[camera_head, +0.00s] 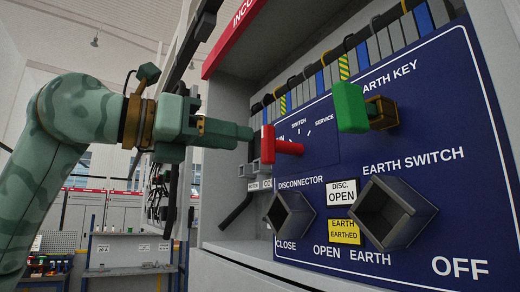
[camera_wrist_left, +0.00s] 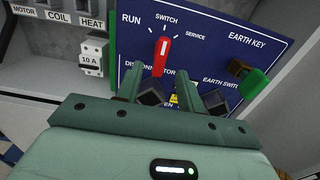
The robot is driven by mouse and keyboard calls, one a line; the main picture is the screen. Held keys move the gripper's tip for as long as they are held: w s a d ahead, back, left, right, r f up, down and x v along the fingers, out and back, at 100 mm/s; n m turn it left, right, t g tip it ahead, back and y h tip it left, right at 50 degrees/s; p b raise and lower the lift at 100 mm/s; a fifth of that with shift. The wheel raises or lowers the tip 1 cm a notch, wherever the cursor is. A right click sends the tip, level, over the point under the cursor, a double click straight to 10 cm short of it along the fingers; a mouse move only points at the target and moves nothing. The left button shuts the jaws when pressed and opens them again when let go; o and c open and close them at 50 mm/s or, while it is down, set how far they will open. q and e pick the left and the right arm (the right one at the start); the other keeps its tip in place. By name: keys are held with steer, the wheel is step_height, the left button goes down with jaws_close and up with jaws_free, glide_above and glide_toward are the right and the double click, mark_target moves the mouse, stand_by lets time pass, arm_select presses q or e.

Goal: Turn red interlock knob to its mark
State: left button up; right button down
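The red interlock knob (camera_head: 287,147) sticks out from the blue panel below the words SWITCH and SERVICE. In the left wrist view the knob (camera_wrist_left: 163,55) points nearly straight up, towards the SWITCH mark, between RUN and SERVICE. My left gripper (camera_head: 250,132) comes in from the left, its tips close to the knob. In the left wrist view its two fingers (camera_wrist_left: 158,78) are spread apart, with the knob's lower end near the gap between the tips. Whether they touch it I cannot tell. My right gripper is in neither view.
A green earth key (camera_head: 350,107) stands out right of the knob, by a brass-coloured block (camera_head: 382,112). Below are two square sockets, disconnector (camera_head: 290,214) and earth switch (camera_head: 391,212). The cabinet's side wall (camera_head: 228,150) is on the left. A workbench (camera_head: 130,253) stands behind.

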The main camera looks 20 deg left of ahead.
arm_select(q)
steer(key=v, duration=0.9)
steer(key=shift+b, duration=0.35)
